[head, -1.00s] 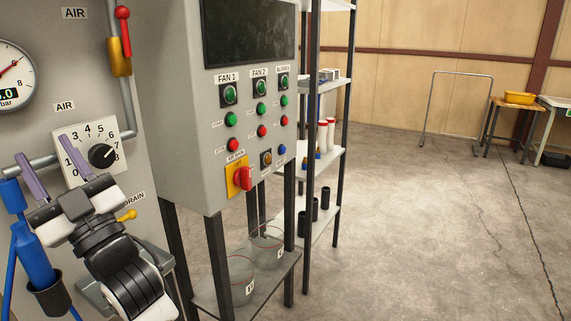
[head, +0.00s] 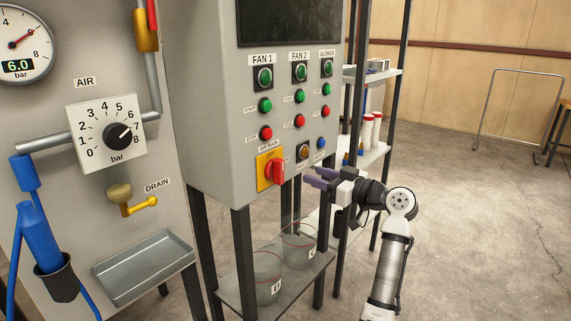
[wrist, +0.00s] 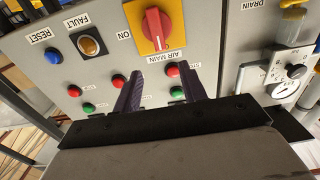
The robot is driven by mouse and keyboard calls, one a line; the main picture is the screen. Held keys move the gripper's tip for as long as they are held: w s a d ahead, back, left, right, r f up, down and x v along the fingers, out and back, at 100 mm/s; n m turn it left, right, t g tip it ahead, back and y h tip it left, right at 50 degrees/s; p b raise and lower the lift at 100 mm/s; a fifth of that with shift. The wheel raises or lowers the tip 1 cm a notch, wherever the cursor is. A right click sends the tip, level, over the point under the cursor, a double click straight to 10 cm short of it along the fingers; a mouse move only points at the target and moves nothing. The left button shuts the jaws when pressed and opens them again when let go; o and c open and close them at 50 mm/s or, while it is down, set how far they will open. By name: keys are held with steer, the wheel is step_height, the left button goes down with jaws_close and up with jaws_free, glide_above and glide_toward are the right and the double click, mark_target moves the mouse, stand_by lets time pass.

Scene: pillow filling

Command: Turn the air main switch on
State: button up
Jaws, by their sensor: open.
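The air main switch (head: 277,172) is a red rotary handle on a yellow plate, low on the grey control panel. Its handle stands roughly vertical in the head view. In the wrist view the switch (wrist: 154,28) shows upside down, ahead of the fingers, with an "ON" label beside its plate. My gripper (head: 312,176) is right of the switch in the head view, at the panel's lower edge. Its purple fingers (wrist: 162,82) are open, apart and empty. They do not appear to touch the switch.
Above the switch are green and red fan buttons (head: 265,105). The fault lamp (head: 304,152) and blue reset button (head: 321,142) are close to my gripper. Glass containers (head: 299,245) stand on the shelf below. A shelf rack is behind; open floor lies right.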

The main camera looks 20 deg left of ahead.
mark_target(283, 164)
steer(key=p+x, duration=0.2)
steer(key=x, duration=0.8)
steer(key=shift+r+p, duration=0.1)
steer(key=shift+p, duration=0.25)
steer(key=shift+x, duration=0.8)
steer(key=shift+c, duration=0.3)
jaws_close()
